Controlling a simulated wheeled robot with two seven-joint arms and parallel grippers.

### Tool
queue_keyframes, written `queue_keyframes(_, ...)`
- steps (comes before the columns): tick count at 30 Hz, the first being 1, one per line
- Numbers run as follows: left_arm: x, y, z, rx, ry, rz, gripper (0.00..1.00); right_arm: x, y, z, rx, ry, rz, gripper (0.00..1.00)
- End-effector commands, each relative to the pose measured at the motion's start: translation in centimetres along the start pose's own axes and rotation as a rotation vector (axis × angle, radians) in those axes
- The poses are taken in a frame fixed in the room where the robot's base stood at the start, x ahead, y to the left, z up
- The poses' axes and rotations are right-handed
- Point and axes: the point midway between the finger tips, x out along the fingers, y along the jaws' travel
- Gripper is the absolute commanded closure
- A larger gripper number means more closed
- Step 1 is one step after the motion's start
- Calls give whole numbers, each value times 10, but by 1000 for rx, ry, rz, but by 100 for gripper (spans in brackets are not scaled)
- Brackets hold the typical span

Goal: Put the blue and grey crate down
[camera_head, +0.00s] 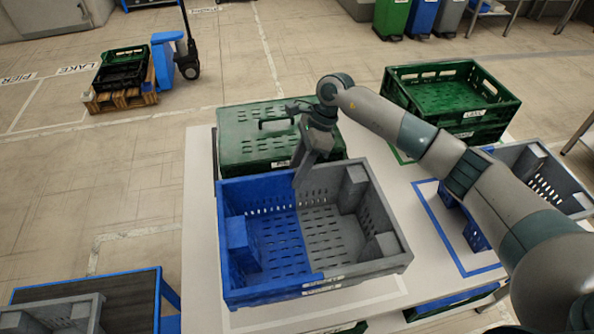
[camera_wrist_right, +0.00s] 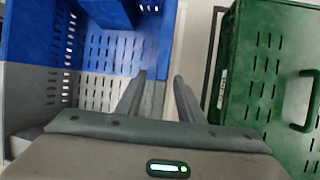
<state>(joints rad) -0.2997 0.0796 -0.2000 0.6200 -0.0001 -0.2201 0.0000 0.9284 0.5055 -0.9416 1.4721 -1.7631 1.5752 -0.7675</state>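The blue and grey crate (camera_head: 312,280) stands on the white table, blue half on the left and grey half on the right. It looks empty and seems to rest on the tabletop. My right gripper (camera_head: 303,172) points down at the crate's back wall. In the right wrist view the fingers of this gripper (camera_wrist_right: 163,92) stand apart with a gap between them, close to the crate's rim; the crate (camera_wrist_right: 35,35) lies on the left. Whether a finger touches the wall is hard to tell. My left gripper is not in view.
A lidded green crate (camera_head: 240,145) stands just behind, and shows on the right in the wrist view (camera_wrist_right: 262,70). Green crates (camera_head: 480,115) are stacked at the back right. Another grey and blue crate (camera_head: 545,175) lies partly behind my right arm. A blue-edged stand (camera_head: 135,280) is at lower left.

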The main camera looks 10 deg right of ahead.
Motion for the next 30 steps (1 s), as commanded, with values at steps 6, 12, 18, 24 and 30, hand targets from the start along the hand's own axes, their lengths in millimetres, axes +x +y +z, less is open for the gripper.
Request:
queue_keyframes(6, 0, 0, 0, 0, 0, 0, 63, 0, 0, 0, 0, 0, 0, 66)
queue_keyframes(12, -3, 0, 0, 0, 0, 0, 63, -2, 0, 1, 0, 0, 0, 66)
queue_keyframes(18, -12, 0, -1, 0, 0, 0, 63, -8, 2, 4, 0, 0, 1, 66)
queue_keyframes(24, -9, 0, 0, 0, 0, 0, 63, -18, 0, 3, -1, 0, -3, 66)
queue_keyframes(30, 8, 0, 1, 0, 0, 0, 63, -47, 0, 3, -1, -1, -5, 66)
